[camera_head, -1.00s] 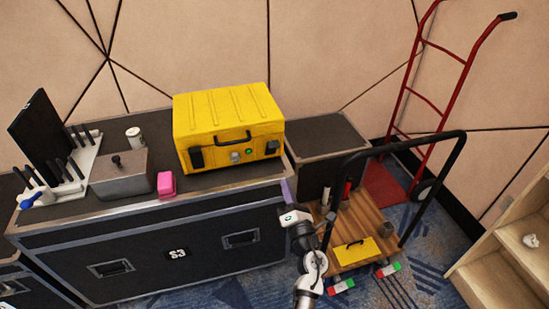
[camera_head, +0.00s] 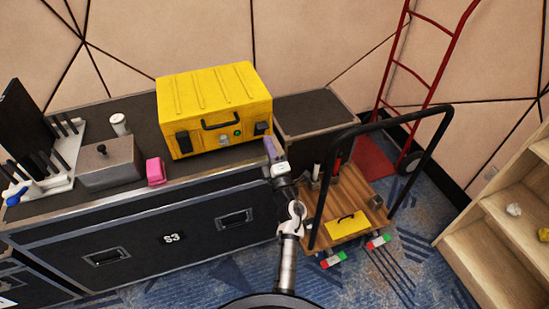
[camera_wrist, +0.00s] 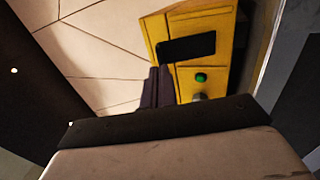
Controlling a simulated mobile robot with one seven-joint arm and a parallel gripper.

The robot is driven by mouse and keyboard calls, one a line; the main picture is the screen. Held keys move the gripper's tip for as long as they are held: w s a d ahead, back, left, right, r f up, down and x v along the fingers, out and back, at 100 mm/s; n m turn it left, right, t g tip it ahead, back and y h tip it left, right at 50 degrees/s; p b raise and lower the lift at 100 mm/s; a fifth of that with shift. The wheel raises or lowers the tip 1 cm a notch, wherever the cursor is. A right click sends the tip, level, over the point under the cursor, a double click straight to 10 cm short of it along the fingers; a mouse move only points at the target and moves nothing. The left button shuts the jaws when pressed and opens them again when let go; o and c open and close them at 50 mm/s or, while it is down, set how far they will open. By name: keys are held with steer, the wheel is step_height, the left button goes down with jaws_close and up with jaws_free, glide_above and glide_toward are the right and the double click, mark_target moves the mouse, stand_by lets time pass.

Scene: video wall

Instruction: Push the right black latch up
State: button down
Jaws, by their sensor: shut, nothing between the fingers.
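The yellow case (camera_head: 213,112) stands closed on a black equipment chest (camera_head: 160,211). Its right black latch (camera_head: 261,128) is on the front face near the right edge. The latch also shows in the wrist view (camera_wrist: 190,46) as a dark bar. My gripper (camera_head: 269,146) is in front of the case's right end, just below the latch in the head view. Its purple fingers show in the wrist view (camera_wrist: 157,88), closed together and empty, their tips by one end of the latch. I cannot tell whether they touch it.
A green button (camera_wrist: 201,77) and a grey knob sit beside the latch. The left black latch (camera_head: 183,142) is at the case's other end. A pink block (camera_head: 155,171) and metal box (camera_head: 110,163) stand left. A cart with a black handle (camera_head: 390,122) stands right.

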mark_target(263, 128)
steer(key=shift+x, duration=1.15)
steer(key=w+r+p, duration=0.1)
steer(key=w+a+r+p, duration=0.1)
steer(key=w+r, duration=0.1)
steer(key=shift+s, duration=0.1)
